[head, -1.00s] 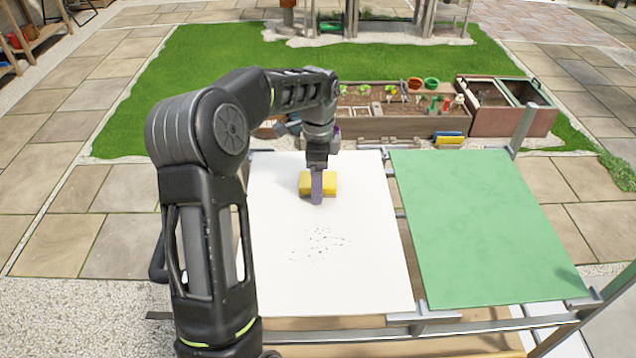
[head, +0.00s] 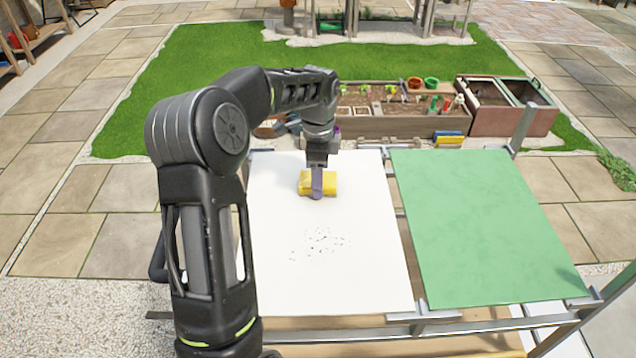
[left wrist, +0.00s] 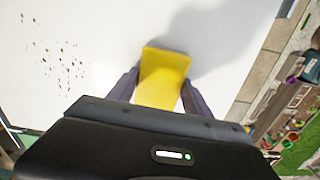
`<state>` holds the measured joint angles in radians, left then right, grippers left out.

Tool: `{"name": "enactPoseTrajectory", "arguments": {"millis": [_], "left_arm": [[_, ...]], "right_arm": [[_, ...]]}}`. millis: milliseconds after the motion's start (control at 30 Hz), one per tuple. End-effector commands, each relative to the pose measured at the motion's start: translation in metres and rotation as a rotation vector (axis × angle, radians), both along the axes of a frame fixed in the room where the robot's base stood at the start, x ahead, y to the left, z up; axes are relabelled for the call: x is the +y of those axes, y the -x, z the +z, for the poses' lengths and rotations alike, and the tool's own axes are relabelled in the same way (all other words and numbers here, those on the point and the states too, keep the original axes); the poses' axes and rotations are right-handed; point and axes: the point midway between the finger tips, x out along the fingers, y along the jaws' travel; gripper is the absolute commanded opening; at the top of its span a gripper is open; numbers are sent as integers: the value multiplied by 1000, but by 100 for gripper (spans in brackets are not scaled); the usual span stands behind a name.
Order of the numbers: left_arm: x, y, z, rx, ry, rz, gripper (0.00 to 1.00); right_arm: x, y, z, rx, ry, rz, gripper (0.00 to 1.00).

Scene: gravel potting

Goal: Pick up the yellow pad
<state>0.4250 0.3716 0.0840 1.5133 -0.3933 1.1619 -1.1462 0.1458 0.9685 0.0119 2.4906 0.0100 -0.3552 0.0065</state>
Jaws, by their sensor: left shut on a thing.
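The yellow pad (head: 329,184) is a small block over the far part of the white board (head: 290,280). My left gripper (head: 317,185) is shut on the yellow pad, with one finger in front of it in the head view. In the left wrist view the pad (left wrist: 162,78) sits between the two fingers (left wrist: 158,90), and a shadow lies on the white surface beside it. The pad looks slightly tilted in the head view. I cannot tell exactly how far it is above the board. My right gripper is not in view.
Dark specks (head: 320,242) lie on the white board's middle. A green board (head: 480,230) is to the right, on the same metal frame. A blue and yellow item (head: 448,137) stands beyond the boards near a wooden planter (head: 375,127). The white board's near part is clear.

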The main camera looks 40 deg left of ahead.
Motion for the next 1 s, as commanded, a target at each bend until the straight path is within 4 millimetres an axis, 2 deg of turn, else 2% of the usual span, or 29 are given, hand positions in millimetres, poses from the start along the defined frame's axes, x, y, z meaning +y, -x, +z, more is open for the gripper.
{"name": "enactPoseTrajectory", "arguments": {"millis": [300, 467, 800, 900, 1000], "left_arm": [[0, 0, 1, -1, -1, 0, 16], [0, -1, 12, -3, -1, 0, 16], [0, -1, 74, -4, -1, -2, 16], [0, 0, 95, 0, 1, -1, 16], [-1, -1, 101, -1, 1, -2, 16]], "right_arm": [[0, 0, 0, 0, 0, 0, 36], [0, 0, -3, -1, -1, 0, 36], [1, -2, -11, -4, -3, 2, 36], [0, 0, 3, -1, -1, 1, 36], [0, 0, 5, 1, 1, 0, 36]]}}
